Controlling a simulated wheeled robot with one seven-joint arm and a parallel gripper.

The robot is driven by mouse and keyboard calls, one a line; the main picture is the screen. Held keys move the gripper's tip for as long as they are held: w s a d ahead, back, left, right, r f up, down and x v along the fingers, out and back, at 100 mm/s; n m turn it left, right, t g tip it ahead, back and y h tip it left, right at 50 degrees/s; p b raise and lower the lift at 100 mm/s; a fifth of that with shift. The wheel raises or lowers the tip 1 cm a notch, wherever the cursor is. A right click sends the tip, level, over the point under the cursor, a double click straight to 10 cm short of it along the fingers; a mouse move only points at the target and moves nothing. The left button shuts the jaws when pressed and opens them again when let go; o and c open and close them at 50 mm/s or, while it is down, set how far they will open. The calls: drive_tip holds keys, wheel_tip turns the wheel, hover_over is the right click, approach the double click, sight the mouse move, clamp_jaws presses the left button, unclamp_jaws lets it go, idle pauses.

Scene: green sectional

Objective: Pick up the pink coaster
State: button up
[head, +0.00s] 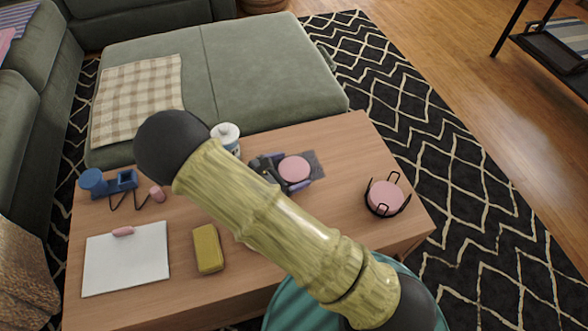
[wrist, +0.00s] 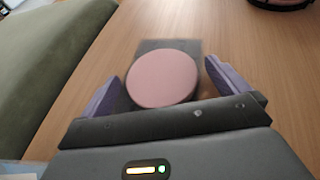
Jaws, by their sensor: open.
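The pink coaster (head: 294,169) is a flat round disc lying on a dark grey square (head: 317,163) on the wooden table. In the wrist view the coaster (wrist: 162,79) lies just ahead of my gripper, roughly centred between the purple fingers, and the grey square (wrist: 188,46) shows around it. My gripper (wrist: 168,80) is open, with one finger on each side of the coaster and nothing held. In the head view my gripper (head: 285,178) is partly hidden behind my arm. I cannot tell whether the fingers touch the coaster.
A black wire holder (head: 381,211) with pink discs (head: 384,194) stands at the right of the table (head: 350,140). A white jar (head: 226,135) is near the back edge. A yellow case (head: 208,248), white sheet (head: 125,260) and blue object (head: 92,181) lie left. A green ottoman (head: 260,75) adjoins behind.

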sight(288, 172)
drive_tip(key=c, duration=1)
wheel_tip(288, 172, up, 10)
drive_tip(key=p, duration=0.5)
